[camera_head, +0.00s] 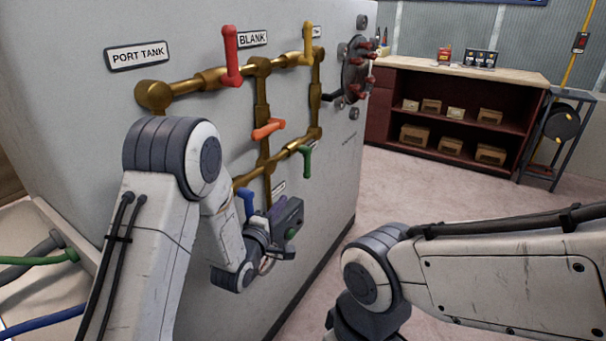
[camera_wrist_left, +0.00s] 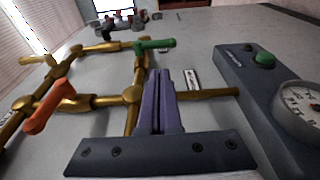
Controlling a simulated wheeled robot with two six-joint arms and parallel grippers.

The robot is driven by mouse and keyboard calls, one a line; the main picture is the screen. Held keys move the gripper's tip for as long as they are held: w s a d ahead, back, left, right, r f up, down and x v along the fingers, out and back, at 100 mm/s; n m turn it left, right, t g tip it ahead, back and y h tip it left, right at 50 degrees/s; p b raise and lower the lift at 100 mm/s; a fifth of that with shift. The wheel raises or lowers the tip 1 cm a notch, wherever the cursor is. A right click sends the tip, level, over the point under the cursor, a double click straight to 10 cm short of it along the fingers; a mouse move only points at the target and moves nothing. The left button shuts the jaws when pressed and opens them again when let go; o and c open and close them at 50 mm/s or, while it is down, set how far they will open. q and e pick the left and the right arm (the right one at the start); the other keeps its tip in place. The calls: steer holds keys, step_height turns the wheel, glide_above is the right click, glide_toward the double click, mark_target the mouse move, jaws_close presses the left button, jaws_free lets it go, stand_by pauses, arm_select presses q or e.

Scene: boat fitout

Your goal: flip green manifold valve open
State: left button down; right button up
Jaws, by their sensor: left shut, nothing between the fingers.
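The green manifold valve handle (camera_head: 307,160) hangs down from the lower brass pipe on the grey wall panel, across that pipe's run. In the left wrist view the green handle (camera_wrist_left: 155,44) points right, beyond my fingertips. My left gripper (camera_head: 291,208) is below the green handle in the head view and apart from it. Its purple fingers (camera_wrist_left: 162,80) are shut together with nothing between them. My right arm comes in at the lower right, but its gripper is not in view.
Red (camera_head: 231,54), yellow (camera_head: 307,43), orange (camera_head: 268,129) and blue (camera_head: 247,203) handles sit on the same brass pipework. A box with a green button (camera_wrist_left: 263,59) and a gauge (camera_wrist_left: 302,104) stands right of my fingers in the left wrist view. A flanged fitting (camera_head: 358,70) projects at the panel's far edge.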

mark_target(307, 169)
arm_select(q)
steer(key=x, duration=1.6)
steer(key=shift+w, duration=0.25)
arm_select(e)
steer(key=shift+f, duration=0.2)
